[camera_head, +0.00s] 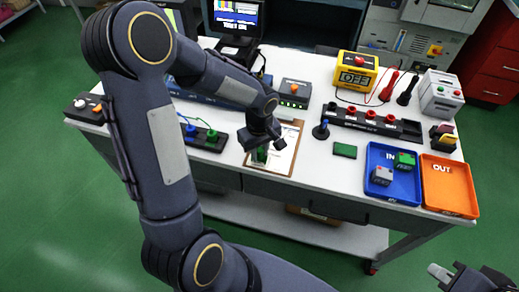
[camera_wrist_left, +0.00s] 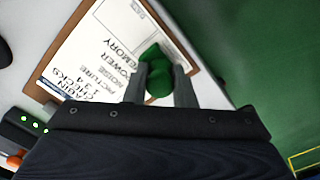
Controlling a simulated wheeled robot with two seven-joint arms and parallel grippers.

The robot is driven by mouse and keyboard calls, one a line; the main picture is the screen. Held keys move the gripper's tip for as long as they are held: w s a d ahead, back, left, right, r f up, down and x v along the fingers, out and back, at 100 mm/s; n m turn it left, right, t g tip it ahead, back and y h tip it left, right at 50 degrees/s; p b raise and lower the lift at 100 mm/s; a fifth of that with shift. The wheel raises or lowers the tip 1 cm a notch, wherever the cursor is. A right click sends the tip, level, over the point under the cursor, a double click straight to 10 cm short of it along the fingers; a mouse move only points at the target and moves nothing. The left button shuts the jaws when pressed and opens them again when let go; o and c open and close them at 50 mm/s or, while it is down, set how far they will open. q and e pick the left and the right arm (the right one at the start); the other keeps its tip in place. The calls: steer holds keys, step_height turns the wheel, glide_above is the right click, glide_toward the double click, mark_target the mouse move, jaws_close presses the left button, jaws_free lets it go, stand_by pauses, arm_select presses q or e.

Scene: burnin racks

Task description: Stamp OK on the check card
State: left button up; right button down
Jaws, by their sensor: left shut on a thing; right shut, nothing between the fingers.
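The check card (camera_head: 284,146) is a white printed sheet on a brown clipboard (camera_head: 295,167) at the front edge of the table. It also shows in the left wrist view (camera_wrist_left: 100,45), with printed lines and boxes. My left gripper (camera_head: 262,149) is over the card and shut on a green stamp (camera_wrist_left: 156,72). The stamp is over the boxed end of the card. I cannot tell whether its foot touches the paper. My right gripper (camera_head: 440,273) is shut and empty, off the table at the lower right.
A green pad (camera_head: 345,151) and a blue-based knobbed object (camera_head: 321,131) lie right of the clipboard. A blue IN tray (camera_head: 393,190) holds small blocks; an orange OUT tray (camera_head: 450,187) is empty. A black strip with green and blue plugs (camera_head: 205,138) stands left.

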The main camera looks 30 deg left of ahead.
arm_select(q)
steer(key=shift+r+p, duration=2.25)
steer(key=shift+r, duration=1.25)
